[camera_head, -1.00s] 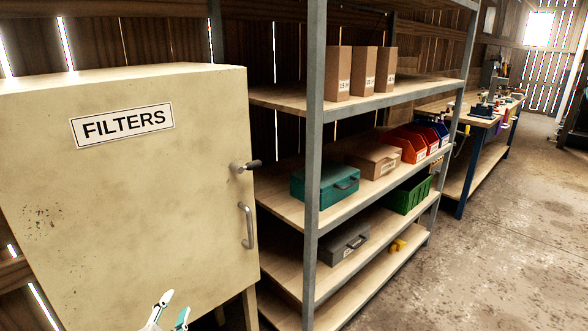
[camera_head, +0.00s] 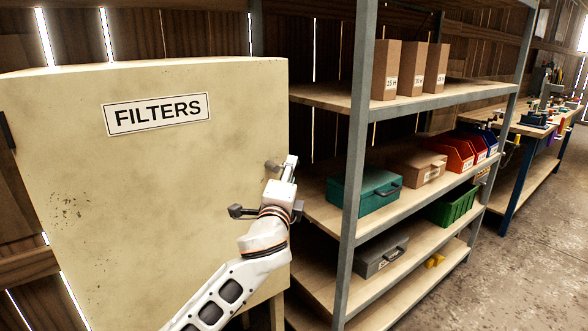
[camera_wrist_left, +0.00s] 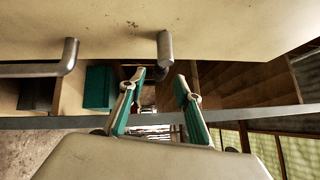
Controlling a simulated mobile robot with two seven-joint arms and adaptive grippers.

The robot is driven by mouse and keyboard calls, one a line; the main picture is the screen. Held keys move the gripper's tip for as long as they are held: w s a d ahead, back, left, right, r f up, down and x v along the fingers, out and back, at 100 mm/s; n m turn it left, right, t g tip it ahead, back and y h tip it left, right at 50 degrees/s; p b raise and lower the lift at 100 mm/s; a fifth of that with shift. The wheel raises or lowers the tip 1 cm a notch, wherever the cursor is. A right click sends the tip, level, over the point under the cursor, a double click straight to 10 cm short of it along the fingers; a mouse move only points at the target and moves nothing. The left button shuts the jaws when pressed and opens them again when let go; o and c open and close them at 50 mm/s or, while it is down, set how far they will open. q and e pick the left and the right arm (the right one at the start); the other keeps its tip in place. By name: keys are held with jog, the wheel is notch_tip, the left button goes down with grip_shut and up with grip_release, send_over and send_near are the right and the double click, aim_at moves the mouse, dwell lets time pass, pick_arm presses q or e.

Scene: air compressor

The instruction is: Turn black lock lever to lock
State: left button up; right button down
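The lock lever (camera_head: 271,166) sticks out near the right edge of the beige cabinet (camera_head: 140,220) labelled FILTERS. In the left wrist view the lever (camera_wrist_left: 165,46) has a grey shaft and a dark end. My left gripper (camera_head: 291,162) is at the lever in the head view and partly covers it. In the left wrist view my left gripper (camera_wrist_left: 160,84) is open, with the lever's dark end at the gap between its fingertips; I cannot tell whether they touch. My right gripper is not in view.
The grey cabinet handle (camera_wrist_left: 70,56) is beside the lever in the left wrist view; my arm hides it in the head view. A metal shelf post (camera_head: 357,180) stands close right of the gripper. Shelves hold a teal case (camera_head: 362,192) and cardboard boxes (camera_head: 385,70).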

pick_arm(q)
jog(key=shift+w+d+r, duration=0.1)
jog(key=shift+w+d, duration=0.05)
jog(key=shift+w, duration=0.7)
jog(key=shift+w+d+r, duration=0.1)
jog(key=shift+w+d, duration=0.05)
jog(key=shift+w, duration=0.7)
grip_shut()
jog(key=shift+w, duration=0.1)
